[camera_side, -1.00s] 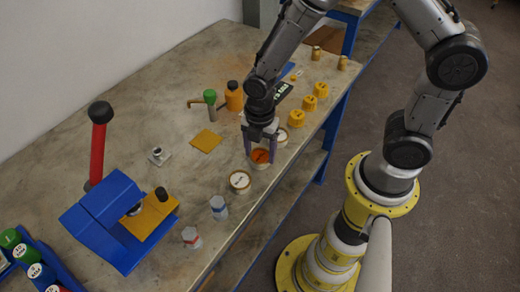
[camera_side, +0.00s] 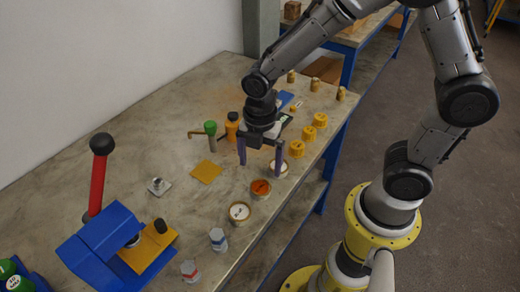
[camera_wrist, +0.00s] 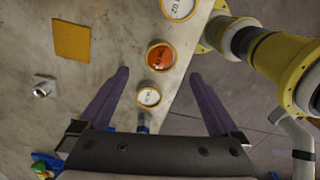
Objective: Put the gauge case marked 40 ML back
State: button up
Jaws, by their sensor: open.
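Three round gauge cases sit in a row on the bench. An orange-faced case (camera_side: 261,188) is in the middle, a white-faced case (camera_side: 239,211) is left of it, and another white-faced case (camera_side: 280,168) is right of it, partly behind a finger. In the wrist view the orange case (camera_wrist: 160,56) lies between the white case marked "20" (camera_wrist: 178,8), cut by the top edge, and the other white case (camera_wrist: 148,97). I cannot read 40 ML on any of them. My gripper (camera_side: 260,166) is open and empty, above the orange case.
A yellow square pad (camera_side: 206,172) and a small metal fitting (camera_side: 160,186) lie to the left. A blue press with a red lever (camera_side: 97,185) stands at lower left. Hexagonal pieces (camera_side: 218,239) stand near the front edge. Yellow caps (camera_side: 308,134) and bottles are further back.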

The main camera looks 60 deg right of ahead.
jog(key=s+d+r+m+t, duration=0.1)
jog(key=s+d+r+m, duration=0.1)
jog(key=r+m, duration=0.3)
jog(key=s+d+r+m+t, duration=0.1)
jog(key=s+r+m, duration=0.1)
jog(key=r, duration=0.5)
jog(key=s+d+r+m+t, duration=0.1)
jog(key=s+d+r+m, duration=0.1)
jog(key=s+m, duration=0.2)
jog(key=s+d+r+m+t, duration=0.2)
jog(key=s+m, duration=0.3)
jog(key=m, duration=0.4)
jog(key=shift+r+t, duration=0.25)
jog(key=shift+t, duration=0.05)
